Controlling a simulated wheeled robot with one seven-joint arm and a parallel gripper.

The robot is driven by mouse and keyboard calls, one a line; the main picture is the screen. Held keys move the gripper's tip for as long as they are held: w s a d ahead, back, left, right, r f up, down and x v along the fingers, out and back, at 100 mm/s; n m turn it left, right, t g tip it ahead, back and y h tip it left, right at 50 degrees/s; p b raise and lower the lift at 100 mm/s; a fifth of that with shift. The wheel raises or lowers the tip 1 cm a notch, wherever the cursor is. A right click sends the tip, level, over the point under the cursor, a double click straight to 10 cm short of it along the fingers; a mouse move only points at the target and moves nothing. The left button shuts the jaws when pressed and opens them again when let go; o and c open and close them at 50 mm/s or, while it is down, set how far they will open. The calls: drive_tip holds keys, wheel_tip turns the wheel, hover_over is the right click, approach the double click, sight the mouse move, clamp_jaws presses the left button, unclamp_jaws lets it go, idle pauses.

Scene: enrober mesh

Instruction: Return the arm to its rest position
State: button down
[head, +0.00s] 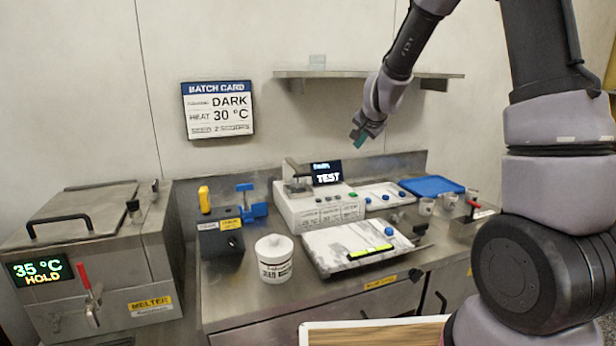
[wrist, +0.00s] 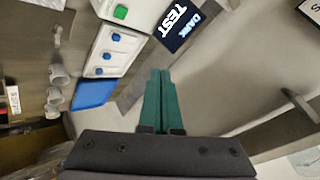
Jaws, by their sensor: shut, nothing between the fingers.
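My arm reaches in from the right in the head view. My gripper (head: 358,138) hangs in the air above the back of the steel counter (head: 225,290), in front of the wall and below the shelf (head: 370,75). In the wrist view its green fingers (wrist: 160,85) lie side by side, shut, with nothing held. The fingertips touch nothing that I can see. The machine with the TEST screen (head: 327,172) stands below my gripper, a little to its left. The screen also shows in the wrist view (wrist: 180,22).
A melter (head: 100,255) reading 35 °C HOLD stands at left. A white lidded tub (head: 273,258), a tray with a white slab (head: 365,245), a blue tray (head: 432,186) and several cups (head: 426,206) occupy the counter. Air around my gripper is free; the shelf is close above.

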drive_tip(key=s+d+r+n+y, duration=0.1)
drive_tip(key=s+r+n+y, duration=0.1)
drive_tip(key=s+r, duration=0.8)
drive_tip(key=s+d+r+n+g, duration=0.1)
drive_tip(key=s+d+r, duration=0.1)
drive_tip(key=s, duration=1)
drive_tip(key=s+d+r+n+g+h, duration=0.1)
drive_tip(key=s+d+r, duration=0.1)
drive_tip(key=s, duration=1)
drive_tip(key=shift+s+d+r+n, duration=0.25)
drive_tip(key=shift+d+r+n, duration=0.1)
drive_tip(key=shift+d, duration=0.3)
idle(0.4)
